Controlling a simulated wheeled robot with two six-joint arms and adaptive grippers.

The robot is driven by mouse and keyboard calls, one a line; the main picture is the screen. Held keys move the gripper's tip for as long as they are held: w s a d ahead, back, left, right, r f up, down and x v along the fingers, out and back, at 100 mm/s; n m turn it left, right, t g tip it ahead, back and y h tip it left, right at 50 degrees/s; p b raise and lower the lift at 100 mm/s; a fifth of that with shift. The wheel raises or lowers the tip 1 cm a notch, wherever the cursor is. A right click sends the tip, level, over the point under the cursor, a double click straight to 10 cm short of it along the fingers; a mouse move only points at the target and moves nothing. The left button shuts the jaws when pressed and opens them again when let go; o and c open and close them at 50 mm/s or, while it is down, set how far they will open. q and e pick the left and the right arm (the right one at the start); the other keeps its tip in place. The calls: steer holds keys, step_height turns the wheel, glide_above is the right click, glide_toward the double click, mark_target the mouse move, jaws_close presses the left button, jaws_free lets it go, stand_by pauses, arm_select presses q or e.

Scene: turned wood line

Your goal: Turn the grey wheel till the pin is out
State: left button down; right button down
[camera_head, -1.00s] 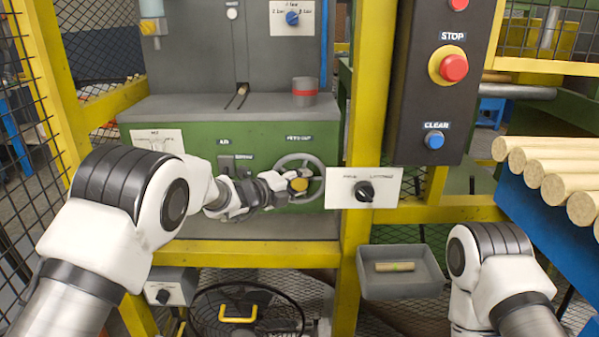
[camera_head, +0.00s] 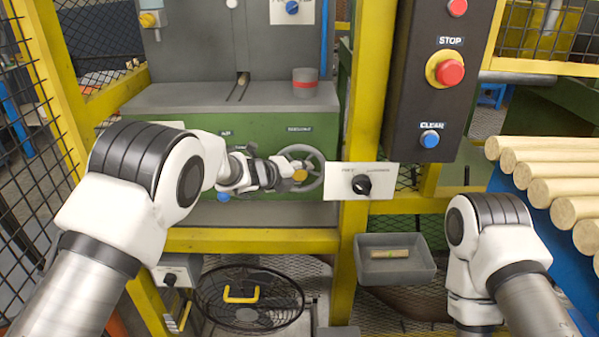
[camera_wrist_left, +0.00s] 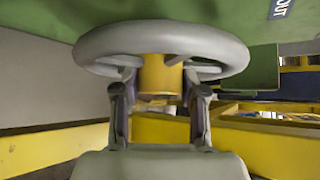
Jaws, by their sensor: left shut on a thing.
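The grey wheel (camera_head: 318,164) is on the green front of the machine in the head view. Its rim (camera_wrist_left: 160,38) fills the top of the left wrist view. My left gripper (camera_head: 290,174) is at the wheel. In the left wrist view its two fingers (camera_wrist_left: 161,92) stand on either side of the yellow hub (camera_wrist_left: 160,74) and are shut on it. A small light wooden piece (camera_head: 243,78), perhaps the pin, shows at the slot on top of the machine. My right gripper is out of view.
A grey cup with a red band (camera_head: 305,83) stands on the machine top. A black knob panel (camera_head: 345,181) is right of the wheel, close to it. A grey tray (camera_head: 397,272) holds a short wooden piece. Yellow frame posts (camera_head: 362,110) border the machine.

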arm_select(q)
steer(key=c, duration=0.6)
jaws_free()
steer(key=v, duration=1.2)
